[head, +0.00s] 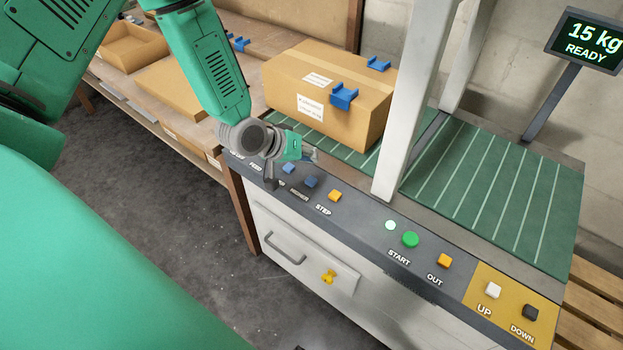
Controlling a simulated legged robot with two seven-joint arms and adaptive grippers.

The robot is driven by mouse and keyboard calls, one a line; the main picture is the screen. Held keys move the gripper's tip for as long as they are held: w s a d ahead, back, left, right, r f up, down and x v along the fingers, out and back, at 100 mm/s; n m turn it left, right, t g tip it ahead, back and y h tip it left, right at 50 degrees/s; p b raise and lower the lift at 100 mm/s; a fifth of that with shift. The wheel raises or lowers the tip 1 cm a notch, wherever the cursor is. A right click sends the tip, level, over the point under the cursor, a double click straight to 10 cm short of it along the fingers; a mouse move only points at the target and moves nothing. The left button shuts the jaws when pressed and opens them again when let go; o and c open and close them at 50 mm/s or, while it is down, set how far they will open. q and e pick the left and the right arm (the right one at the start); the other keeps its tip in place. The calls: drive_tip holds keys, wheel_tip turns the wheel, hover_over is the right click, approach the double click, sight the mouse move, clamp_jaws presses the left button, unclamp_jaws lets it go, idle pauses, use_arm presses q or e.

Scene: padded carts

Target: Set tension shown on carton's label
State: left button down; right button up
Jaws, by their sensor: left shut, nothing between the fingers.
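The carton (330,90) sits on the green roller bed at the machine's left side, with blue clip-like pieces (344,96) on it. Its white label (310,107) faces front; the print is too small to read. The display (590,40) reads "15 kg READY". On the yellow panel (477,292) are a white UP button (493,289) and a dark DOWN button (531,312). My left gripper (271,186) is shut and empty over the left end of the control panel, apart from the carton and left of UP and DOWN. My right gripper is out of view.
The control strip also holds blue buttons, a yellow STEP button (335,196), a green START button (410,239) and a yellow OUT button (444,260). A white upright (415,100) rises behind the strip. Wooden shelving stands left.

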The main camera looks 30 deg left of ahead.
sight(310, 180)
use_arm(q)
drive_tip(key=shift+r, duration=0.1)
idle(0.7)
wheel_tip(310, 180, up, 3)
drive_tip(key=p, duration=0.2)
drive_tip(key=shift+a+r+p, duration=0.1)
drive_tip(key=shift+r+p, duration=0.1)
drive_tip(key=shift+p, duration=0.1)
wheel_tip(310, 180, down, 8)
drive_tip(key=b, duration=0.6)
drive_tip(key=shift+f+b, duration=0.4)
drive_tip(key=shift+b, duration=0.2)
idle(0.9)
